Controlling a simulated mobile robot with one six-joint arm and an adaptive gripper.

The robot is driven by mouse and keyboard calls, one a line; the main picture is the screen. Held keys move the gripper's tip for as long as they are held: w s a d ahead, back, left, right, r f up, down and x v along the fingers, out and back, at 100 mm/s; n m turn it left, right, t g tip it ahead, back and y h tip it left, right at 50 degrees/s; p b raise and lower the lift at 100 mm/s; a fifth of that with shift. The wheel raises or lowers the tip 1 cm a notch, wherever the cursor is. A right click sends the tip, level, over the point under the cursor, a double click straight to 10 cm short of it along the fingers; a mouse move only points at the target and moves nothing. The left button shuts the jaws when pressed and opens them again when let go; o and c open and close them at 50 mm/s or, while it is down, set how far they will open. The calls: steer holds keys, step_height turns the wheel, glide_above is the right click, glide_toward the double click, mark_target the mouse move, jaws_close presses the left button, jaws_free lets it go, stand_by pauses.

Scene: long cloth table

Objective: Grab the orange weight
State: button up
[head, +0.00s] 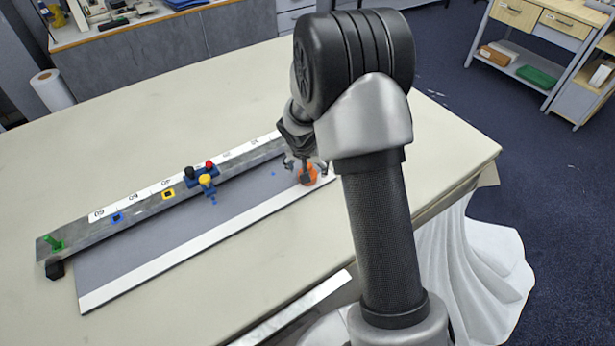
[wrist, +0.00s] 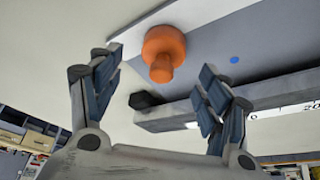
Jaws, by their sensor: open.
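The orange weight (head: 308,175) stands at the right end of the grey board with white edges (head: 200,215). In the wrist view the weight (wrist: 164,48) shows a wide round body with a narrower knob. My gripper (head: 300,162) is at the weight in the head view and partly overlaps it. In the wrist view my gripper (wrist: 158,82) is open, with one finger to each side. The weight appears beyond the fingertips, in line with the gap between them. I see no contact between fingers and weight.
A grey rail with a numbered white scale (head: 130,205) runs along the board. It carries a blue slider (head: 200,180) with coloured knobs and a green piece (head: 54,243). A black block (wrist: 146,100) sits at the rail's end near the weight. The table around is mostly clear.

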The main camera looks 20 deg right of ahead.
steer(key=shift+b+x, duration=0.5)
steer(key=shift+x, duration=2.3)
steer(key=shift+w+a, duration=0.1)
steer(key=shift+c, duration=0.5)
jaws_close()
steer(key=shift+r, duration=0.1)
